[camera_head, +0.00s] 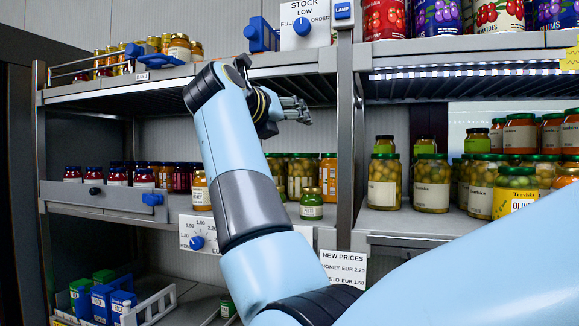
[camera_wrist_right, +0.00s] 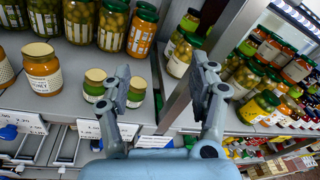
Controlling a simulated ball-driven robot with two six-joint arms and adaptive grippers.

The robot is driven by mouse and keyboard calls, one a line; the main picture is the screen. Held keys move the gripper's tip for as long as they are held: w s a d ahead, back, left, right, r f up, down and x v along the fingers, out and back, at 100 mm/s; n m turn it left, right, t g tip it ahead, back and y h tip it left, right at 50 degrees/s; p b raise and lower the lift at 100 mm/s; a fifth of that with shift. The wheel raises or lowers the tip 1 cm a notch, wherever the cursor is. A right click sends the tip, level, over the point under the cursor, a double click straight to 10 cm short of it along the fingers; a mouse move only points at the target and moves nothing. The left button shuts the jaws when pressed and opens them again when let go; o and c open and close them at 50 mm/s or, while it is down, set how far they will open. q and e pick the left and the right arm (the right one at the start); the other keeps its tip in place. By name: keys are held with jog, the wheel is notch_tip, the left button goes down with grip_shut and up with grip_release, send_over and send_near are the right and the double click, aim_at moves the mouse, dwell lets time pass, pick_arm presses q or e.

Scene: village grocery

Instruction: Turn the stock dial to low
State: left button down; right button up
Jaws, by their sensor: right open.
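The stock dial is a blue knob (camera_head: 302,26) on a white plate (camera_head: 291,12) at the top middle of the head view, marked STOCK, LOW, FULL and ORDER. I cannot clearly tell which mark its pointer faces. My right gripper (camera_head: 298,110) is below the dial, apart from it, in front of the shelf unit's upper part. In the right wrist view, my right gripper (camera_wrist_right: 160,85) has its two fingers spread with nothing between them; the dial does not show there. My left gripper is out of view.
A blue box-shaped fitting (camera_head: 262,35) sits just left of the dial plate, and a LAMP switch (camera_head: 343,11) just right. The upper shelf edge (camera_head: 290,61) runs between gripper and dial.

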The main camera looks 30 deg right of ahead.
notch_tip(320, 180, down, 8)
jog(key=d+n+b, duration=0.1)
jog(key=shift+w+r+g+h, duration=0.15)
jog(key=shift+r+g+h, duration=0.05)
jog(key=shift+g+h, duration=0.1)
dwell(0.3)
